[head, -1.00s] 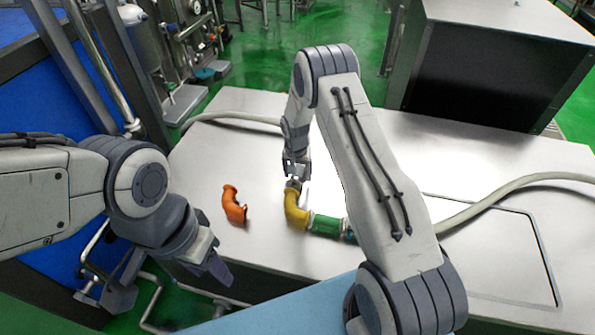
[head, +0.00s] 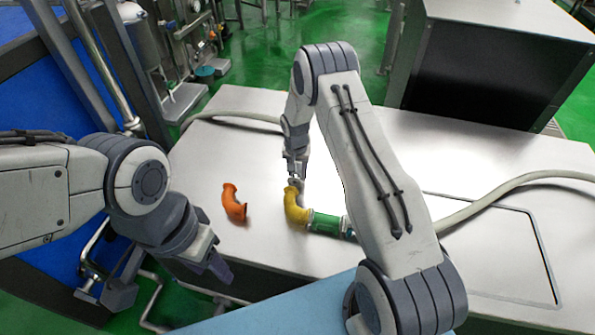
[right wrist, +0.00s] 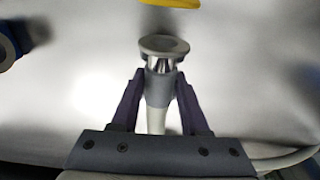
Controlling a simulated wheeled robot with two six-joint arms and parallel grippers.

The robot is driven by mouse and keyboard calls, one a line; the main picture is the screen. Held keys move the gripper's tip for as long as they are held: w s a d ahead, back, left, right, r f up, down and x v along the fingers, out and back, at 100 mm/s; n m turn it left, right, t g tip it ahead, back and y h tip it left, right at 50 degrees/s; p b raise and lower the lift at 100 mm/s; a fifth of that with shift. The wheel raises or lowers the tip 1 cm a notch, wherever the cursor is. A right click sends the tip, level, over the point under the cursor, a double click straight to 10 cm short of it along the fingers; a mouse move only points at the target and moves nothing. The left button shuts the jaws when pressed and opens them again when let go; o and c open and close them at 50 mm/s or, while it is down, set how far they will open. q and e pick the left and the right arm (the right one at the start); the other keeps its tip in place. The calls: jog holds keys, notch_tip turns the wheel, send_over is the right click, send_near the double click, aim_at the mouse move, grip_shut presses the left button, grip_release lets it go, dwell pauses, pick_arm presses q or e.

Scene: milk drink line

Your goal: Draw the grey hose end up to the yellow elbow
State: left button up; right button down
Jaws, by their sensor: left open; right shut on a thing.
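The yellow elbow (head: 295,208) lies on the pale table, its lower end meeting a green pipe piece (head: 326,223). Its edge also shows at the top of the right wrist view (right wrist: 170,3). My right gripper (head: 297,163) is just behind the elbow's upper end. In the right wrist view it is shut on the grey hose end (right wrist: 158,88), whose metal flange (right wrist: 164,46) points at the yellow elbow with a gap between them in that view. My left gripper (head: 168,284) is open and empty in front of the table's left side.
An orange elbow (head: 234,204) lies on the table left of the yellow one. A grey hose (head: 500,190) runs across the table's right side. A dark-fronted metal cabinet (head: 490,70) stands behind.

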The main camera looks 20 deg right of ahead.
aim_at(295, 176)
dwell(0.8)
jog(key=shift+s+a, duration=0.45)
jog(key=shift+s, duration=0.2)
jog(key=shift+s+a, duration=0.4)
jog(key=shift+s, duration=0.2)
jog(key=shift+c, duration=1.6)
grip_release()
jog(key=r, duration=0.6)
jog(key=s+r+b, duration=0.1)
jog(key=r, duration=0.2)
jog(key=shift+a+r, duration=0.3)
jog(key=shift+r, duration=0.45)
